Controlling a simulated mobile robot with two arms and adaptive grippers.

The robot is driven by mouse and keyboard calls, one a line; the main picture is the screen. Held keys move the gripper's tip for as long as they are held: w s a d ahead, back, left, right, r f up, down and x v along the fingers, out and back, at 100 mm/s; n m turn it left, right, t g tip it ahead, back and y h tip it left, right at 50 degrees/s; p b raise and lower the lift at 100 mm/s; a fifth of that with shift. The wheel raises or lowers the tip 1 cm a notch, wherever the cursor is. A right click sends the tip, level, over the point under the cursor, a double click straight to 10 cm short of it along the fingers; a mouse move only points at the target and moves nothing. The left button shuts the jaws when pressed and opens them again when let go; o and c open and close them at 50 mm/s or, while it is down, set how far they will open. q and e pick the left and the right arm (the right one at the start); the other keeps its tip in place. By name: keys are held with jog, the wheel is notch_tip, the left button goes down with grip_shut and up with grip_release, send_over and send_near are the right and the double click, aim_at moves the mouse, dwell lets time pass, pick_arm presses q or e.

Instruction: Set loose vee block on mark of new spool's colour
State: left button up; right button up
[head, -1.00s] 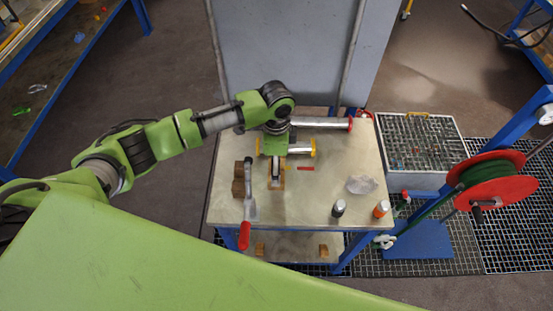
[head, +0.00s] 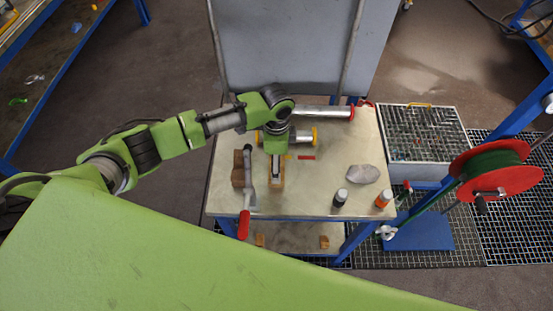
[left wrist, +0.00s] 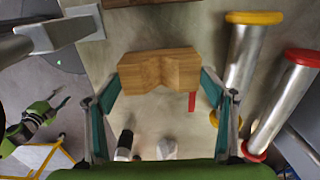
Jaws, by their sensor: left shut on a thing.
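My left gripper (left wrist: 160,85) is shut on a wooden vee block (left wrist: 160,70), one finger at each end, with its notch visible between them. In the head view the gripper (head: 277,165) hangs over the tabletop, with the block (head: 277,184) partly hidden under it. A red mark (head: 306,157) lies on the table just right of the gripper; it also shows in the left wrist view (left wrist: 192,101). A yellow-flanged spool (head: 300,137) and a red-flanged spool (head: 322,112) lie behind. I cannot tell which is new. My right gripper is not in view.
Brown wooden blocks (head: 238,168) and a red-handled tool (head: 244,222) are left of the gripper. A grey lump (head: 362,174), a dark bottle (head: 340,198) and an orange bottle (head: 383,199) stand at the right.

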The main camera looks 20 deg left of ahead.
pick_arm(q)
jog(key=shift+f, duration=0.35)
jog(key=o, duration=1.2)
jog(key=shift+o, duration=0.8)
jog(key=shift+r, duration=0.1)
notch_tip(320, 180, up, 12)
